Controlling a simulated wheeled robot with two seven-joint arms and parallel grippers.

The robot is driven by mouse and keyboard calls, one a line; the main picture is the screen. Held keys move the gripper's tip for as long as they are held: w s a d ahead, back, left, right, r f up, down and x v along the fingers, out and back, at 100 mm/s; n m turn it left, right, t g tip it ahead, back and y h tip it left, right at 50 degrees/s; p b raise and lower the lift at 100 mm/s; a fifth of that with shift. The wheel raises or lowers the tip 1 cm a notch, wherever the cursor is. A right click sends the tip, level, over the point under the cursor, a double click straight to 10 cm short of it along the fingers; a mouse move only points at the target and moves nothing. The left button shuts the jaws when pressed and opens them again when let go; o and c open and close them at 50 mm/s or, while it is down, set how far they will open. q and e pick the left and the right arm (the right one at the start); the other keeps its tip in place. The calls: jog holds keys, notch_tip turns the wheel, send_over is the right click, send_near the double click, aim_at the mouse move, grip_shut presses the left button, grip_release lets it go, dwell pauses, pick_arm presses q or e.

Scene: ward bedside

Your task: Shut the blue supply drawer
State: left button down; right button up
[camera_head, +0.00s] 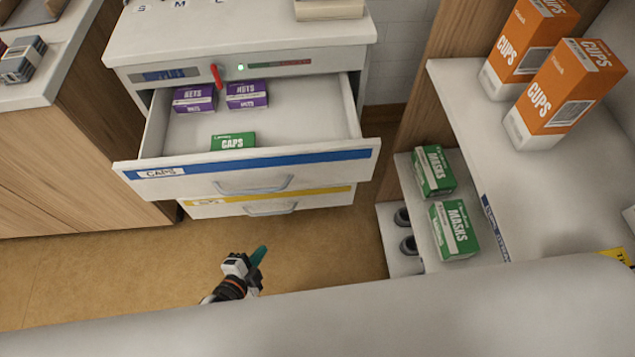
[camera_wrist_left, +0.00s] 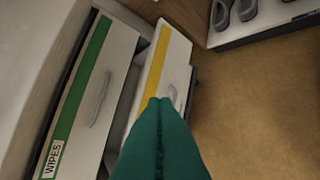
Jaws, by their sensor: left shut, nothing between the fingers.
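The blue supply drawer (camera_head: 335,155) has a blue stripe and a CAPS label. It stands pulled out from the white cabinet, its bar handle (camera_head: 255,186) on the front. Inside are two purple NETS boxes (camera_head: 194,98) and a green CAPS box (camera_head: 233,142). My left gripper (camera_head: 261,252) has teal fingers, shut and empty, in front of the drawers and apart from the blue drawer's handle. In the left wrist view the shut fingers (camera_wrist_left: 161,103) overlap a yellow-striped drawer front; contact cannot be told. My right gripper is not in view.
A yellow-striped drawer (camera_head: 325,199) is below the blue one. The left wrist view shows a green-striped WIPES drawer (camera_wrist_left: 98,95). At right, a shelf unit (camera_head: 540,190) holds orange CUPS boxes (camera_head: 556,92) and green MASKS boxes (camera_head: 454,230). Floor (camera_head: 110,265) is clear left of my gripper.

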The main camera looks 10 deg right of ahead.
pick_arm(q)
jog(key=d+r+m+t+h+b, duration=0.1)
jog(key=d+r+m+h, duration=0.3)
jog(key=r, duration=0.4)
jog(key=d+r+m+h, duration=0.3)
jog(key=d+r+m, duration=0.25)
jog(key=r, duration=0.25)
jog(key=shift+n, duration=0.25)
jog(key=shift+w+a+r+p+x, duration=0.15)
jog(key=shift+w+a+x, duration=0.15)
jog(key=shift+x, duration=1.75)
jog(key=shift+w+a+r+p+x, duration=0.15)
jog(key=shift+w+a+x, duration=0.15)
jog(key=shift+x, duration=1.7)
jog(key=shift+w+a+r+x, duration=0.2)
jog(key=shift+w+x, duration=0.15)
jog(key=shift+x, duration=1.7)
